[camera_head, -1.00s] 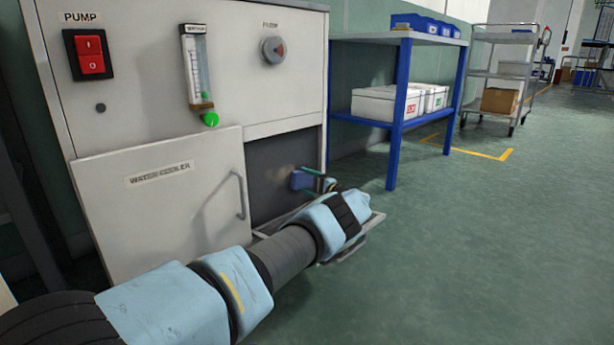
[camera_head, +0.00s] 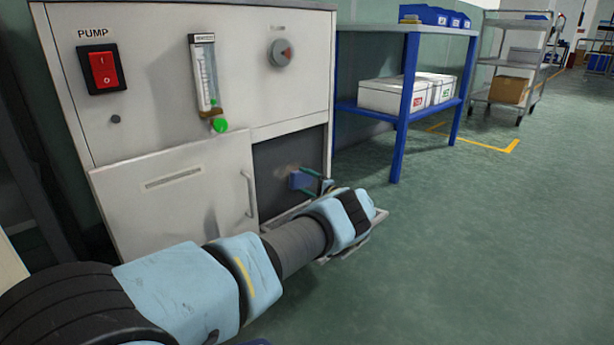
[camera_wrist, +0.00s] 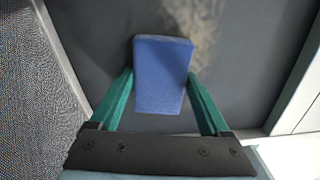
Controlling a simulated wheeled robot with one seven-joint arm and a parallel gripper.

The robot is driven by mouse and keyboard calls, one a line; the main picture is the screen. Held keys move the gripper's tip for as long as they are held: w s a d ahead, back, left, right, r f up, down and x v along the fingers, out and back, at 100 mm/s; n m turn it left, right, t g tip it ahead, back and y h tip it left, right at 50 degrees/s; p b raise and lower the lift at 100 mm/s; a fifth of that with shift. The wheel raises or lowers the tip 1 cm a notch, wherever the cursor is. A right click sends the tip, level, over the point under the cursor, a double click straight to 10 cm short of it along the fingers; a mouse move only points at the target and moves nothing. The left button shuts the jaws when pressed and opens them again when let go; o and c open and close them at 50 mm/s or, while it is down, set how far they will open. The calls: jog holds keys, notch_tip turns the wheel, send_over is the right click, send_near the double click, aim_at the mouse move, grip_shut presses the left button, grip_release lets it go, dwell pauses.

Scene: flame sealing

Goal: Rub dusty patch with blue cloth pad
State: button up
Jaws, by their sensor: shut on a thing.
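A blue cloth pad (camera_wrist: 163,75) is held between the two green fingers of my gripper (camera_wrist: 161,79) in the wrist view. In the head view the pad (camera_head: 299,180) is small, inside the dark opening low on the cabinet front. The dusty patch (camera_wrist: 196,20) is a tan, blotchy smear on the dark panel (camera_wrist: 100,45), just beyond the pad's far edge. It shows faintly in the head view (camera_head: 287,169). The pad lies close to the panel, but I cannot tell whether they touch. It may hide part of the patch.
The cabinet's pale door (camera_head: 165,205) with a handle is left of the opening. A pump switch (camera_head: 103,69), a flow meter (camera_head: 205,75) and a knob (camera_head: 281,53) are above. A blue shelf (camera_head: 405,110) and a metal cart (camera_head: 510,65) stand right. The right floor is clear.

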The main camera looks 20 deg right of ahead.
aim_at(297, 182)
jog(key=shift+s+a+r+p, duration=0.15)
jog(key=shift+a+p, duration=0.2)
jog(key=shift+p, duration=0.2)
jog(key=shift+s+a+r+p, duration=0.1)
jog(key=shift+s+a+p, duration=0.05)
jog(key=shift+a+p, duration=0.3)
jog(key=shift+s+a+f+p, duration=0.15)
jog(key=shift+f+p, duration=0.05)
jog(key=shift+p, duration=0.2)
jog(key=shift+a, duration=0.1)
jog(key=shift+s+a+r+p, duration=0.2)
jog(key=shift+a+p, duration=0.3)
jog(key=shift+p, duration=0.55)
jog(key=shift+s+a+f+p, duration=0.1)
jog(key=shift+s+a+p, duration=0.1)
jog(key=shift+a+p, duration=0.45)
jog(key=shift+s+a+f+p, duration=0.1)
jog(key=shift+s+a+p, duration=0.1)
jog(key=shift+a+p, duration=0.4)
